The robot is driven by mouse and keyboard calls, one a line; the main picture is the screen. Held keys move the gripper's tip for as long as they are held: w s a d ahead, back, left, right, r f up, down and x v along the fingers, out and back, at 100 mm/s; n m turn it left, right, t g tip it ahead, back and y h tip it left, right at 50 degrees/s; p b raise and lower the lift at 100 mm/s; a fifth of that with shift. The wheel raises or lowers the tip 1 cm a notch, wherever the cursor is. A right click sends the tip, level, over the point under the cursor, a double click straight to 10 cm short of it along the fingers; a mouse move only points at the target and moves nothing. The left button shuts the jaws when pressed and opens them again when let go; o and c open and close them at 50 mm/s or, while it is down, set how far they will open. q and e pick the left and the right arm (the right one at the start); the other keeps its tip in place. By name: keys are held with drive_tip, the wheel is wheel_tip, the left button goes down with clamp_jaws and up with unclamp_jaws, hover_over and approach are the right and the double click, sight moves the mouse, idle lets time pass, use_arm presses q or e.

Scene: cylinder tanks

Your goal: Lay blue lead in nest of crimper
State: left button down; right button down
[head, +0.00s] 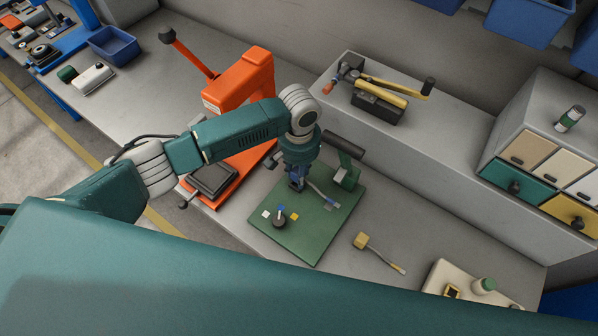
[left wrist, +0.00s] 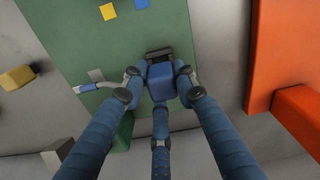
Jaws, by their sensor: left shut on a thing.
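My left gripper (head: 297,184) points down over the green baseplate (head: 306,247). It is shut on the blue block of the blue lead (left wrist: 162,80), which sits between its fingers in the left wrist view. The lead's grey cable runs out to one side and ends in a blue tip (head: 330,199). The crimper seems to be this green plate with an upright green block (head: 348,179) and a dark lever handle. Its nest is not clearly seen; the gripper covers part of that area. My right gripper is not in view.
A dark dial (head: 279,221) with coloured squares is on the plate. A yellow lead (head: 361,241) lies right of it. An orange press (head: 241,82) stands behind my left arm. A drawer cabinet (head: 530,150) is at right, and a cream tray (head: 440,276) at lower right.

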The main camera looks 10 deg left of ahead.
use_arm(q)
drive_tip(key=shift+f+b, duration=0.55)
drive_tip(key=shift+f, duration=0.65)
drive_tip(key=c, duration=1.3)
unclamp_jaws()
wheel_tip(320, 180, up, 12)
drive_tip(key=shift+r, duration=0.1)
